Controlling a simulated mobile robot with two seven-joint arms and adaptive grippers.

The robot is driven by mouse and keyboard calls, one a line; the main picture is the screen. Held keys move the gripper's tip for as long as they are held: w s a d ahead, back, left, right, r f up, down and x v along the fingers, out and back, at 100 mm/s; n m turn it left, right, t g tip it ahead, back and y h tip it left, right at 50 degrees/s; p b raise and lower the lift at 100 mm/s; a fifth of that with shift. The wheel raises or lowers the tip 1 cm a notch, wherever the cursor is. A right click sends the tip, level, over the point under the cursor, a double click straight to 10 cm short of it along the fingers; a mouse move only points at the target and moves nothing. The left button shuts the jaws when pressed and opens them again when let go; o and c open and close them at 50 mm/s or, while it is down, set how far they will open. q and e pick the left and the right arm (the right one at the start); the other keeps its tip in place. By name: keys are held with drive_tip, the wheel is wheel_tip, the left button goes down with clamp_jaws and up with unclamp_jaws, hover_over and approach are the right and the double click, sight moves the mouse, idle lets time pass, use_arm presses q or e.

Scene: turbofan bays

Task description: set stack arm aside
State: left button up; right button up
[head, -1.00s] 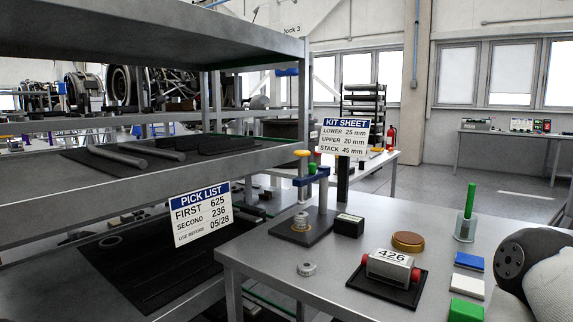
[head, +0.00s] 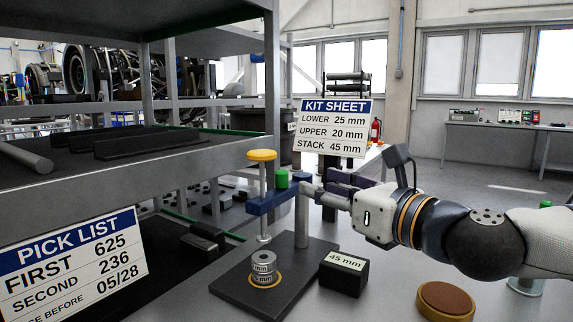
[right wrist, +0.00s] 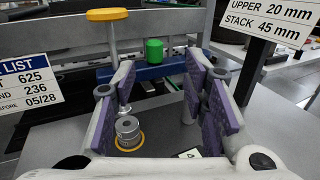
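The stack arm (head: 265,204) is a blue bar on a grey post, with a yellow-capped rod at its left end and a green knob (head: 281,179) on top. It reaches over a stack of silver rings (head: 263,267) on a dark base plate (head: 231,291). The rod's lower end is above the rings. My right gripper (head: 312,190) is beside the bar's right end. In the right wrist view its fingers (right wrist: 160,70) are open and wide apart, with the green knob (right wrist: 154,51) and blue bar seen between them. Contact cannot be told. My left gripper is not in view.
A black block marked 45 mm (head: 343,272) and a brown round disc (head: 446,300) lie on the grey table. The kit sheet sign (head: 333,127) stands behind my gripper. The shelf with the pick list (head: 72,263) is close on the left.

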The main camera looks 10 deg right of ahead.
sight(285, 173)
drive_tip(key=x, duration=1.1)
drive_tip(key=shift+a+r, duration=0.2)
drive_tip(key=shift+a, duration=0.2)
clamp_jaws()
